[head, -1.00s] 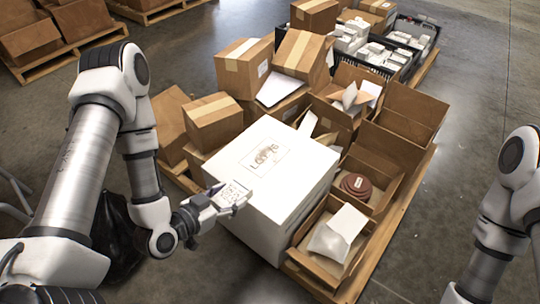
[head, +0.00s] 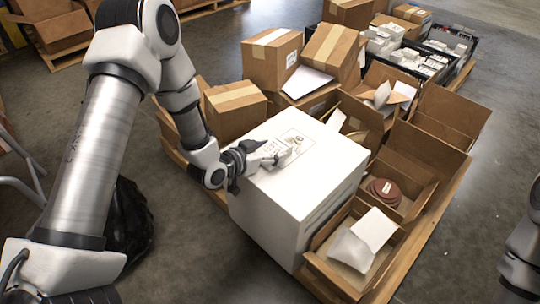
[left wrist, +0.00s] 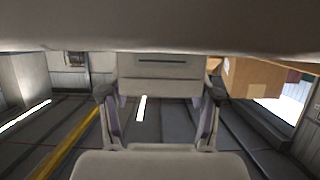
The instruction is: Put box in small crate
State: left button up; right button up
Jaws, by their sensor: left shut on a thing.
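My left gripper (head: 272,156) is above the top of the large white carton, shut on a small white box (head: 284,150) with print on it. Two black crates stand at the back right, one (head: 408,72) nearer and one (head: 470,52) farther right; both hold several small white boxes. I cannot tell which is the small crate. My right gripper is outside the view.
The large white carton (head: 272,218) stands at the pallet's near side. Open cardboard boxes (head: 425,160) fill its right, one holding a brown coiled thing (head: 384,192). Closed cardboard boxes (head: 271,60) are stacked behind. Grey floor (head: 455,225) is clear at the right.

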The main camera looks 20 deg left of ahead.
pick_arm(q)
jog(key=shift+r, duration=0.1)
jog(key=o, duration=1.2)
